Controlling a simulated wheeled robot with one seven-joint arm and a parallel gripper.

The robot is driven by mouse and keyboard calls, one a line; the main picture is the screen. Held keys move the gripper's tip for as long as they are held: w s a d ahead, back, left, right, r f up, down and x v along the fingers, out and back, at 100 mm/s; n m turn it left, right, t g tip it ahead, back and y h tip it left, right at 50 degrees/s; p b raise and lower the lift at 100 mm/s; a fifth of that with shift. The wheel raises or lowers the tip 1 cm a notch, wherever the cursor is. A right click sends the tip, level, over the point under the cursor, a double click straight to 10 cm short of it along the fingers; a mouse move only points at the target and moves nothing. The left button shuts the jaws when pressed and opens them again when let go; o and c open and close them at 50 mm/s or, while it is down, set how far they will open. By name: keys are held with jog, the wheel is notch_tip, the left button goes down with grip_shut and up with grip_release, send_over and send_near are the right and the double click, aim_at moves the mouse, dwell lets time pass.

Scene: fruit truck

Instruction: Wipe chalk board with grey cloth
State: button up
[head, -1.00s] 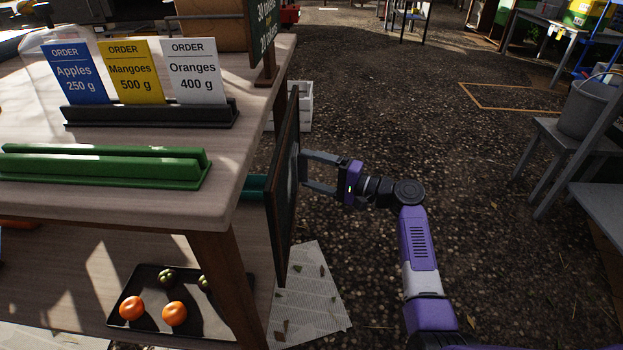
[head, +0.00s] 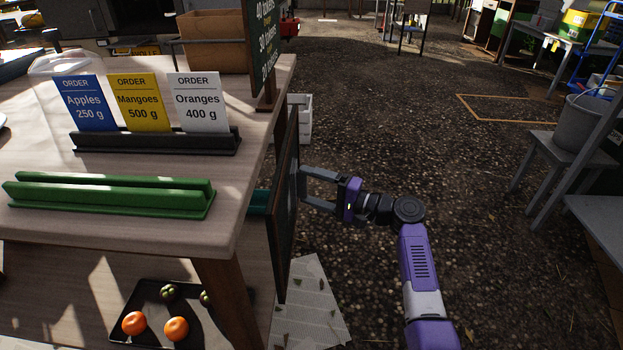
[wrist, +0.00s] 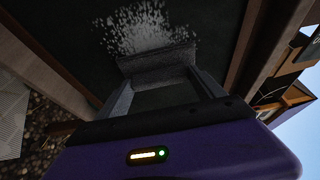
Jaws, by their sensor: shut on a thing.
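The chalk board (head: 286,215) hangs upright at the table's right end and shows nearly edge-on in the head view. In the wrist view the dark board (wrist: 225,50) fills the upper middle, with a patch of white chalk (wrist: 145,25) on it. My gripper (head: 302,185) is at the board's face. In the wrist view my gripper (wrist: 160,75) is shut on the grey cloth (wrist: 158,64). The cloth lies at the lower edge of the chalk patch and appears to touch the board. The head view hides the cloth.
The table (head: 190,225) holds a green rack (head: 110,195) and order cards in a black holder (head: 155,140). A dark tray (head: 205,335) with fruit sits on the lower shelf. A bucket (head: 588,115) stands on a stool at right. The gravel floor right of the board is open.

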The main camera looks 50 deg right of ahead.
jog(key=shift+s+a+p, duration=0.55)
jog(key=shift+s+a, duration=0.25)
jog(key=shift+a, duration=0.2)
jog(key=shift+s+a+p, duration=0.55)
jog(key=shift+s+a, duration=0.25)
jog(key=shift+a, duration=0.2)
jog(key=shift+s+a+p, duration=0.4)
jog(key=shift+s+a, duration=0.1)
jog(key=shift+a, duration=0.25)
jog(key=shift+s+a+p, duration=0.35)
jog(key=shift+s+a, duration=0.15)
jog(key=shift+a, duration=0.25)
jog(key=shift+r+p, duration=0.85)
jog(key=shift+r, duration=0.2)
jog(key=shift+w+d+f+b, duration=0.15)
jog(key=shift+w+d+b, duration=0.55)
jog(key=shift+d, duration=0.45)
jog(key=shift+w+d+b, duration=0.85)
jog(key=shift+w+d, duration=0.8)
jog(key=shift+d, duration=0.2)
jog(key=shift+w+d+b, duration=0.45)
jog(key=shift+w+d, duration=0.1)
jog(key=shift+d, duration=0.2)
jog(key=shift+w+d+b, duration=0.45)
jog(key=shift+w+d, duration=0.05)
jog(key=shift+d, duration=0.2)
jog(key=s+d, duration=0.3)
jog(key=s, duration=0.2)
jog(key=shift+d, duration=0.4)
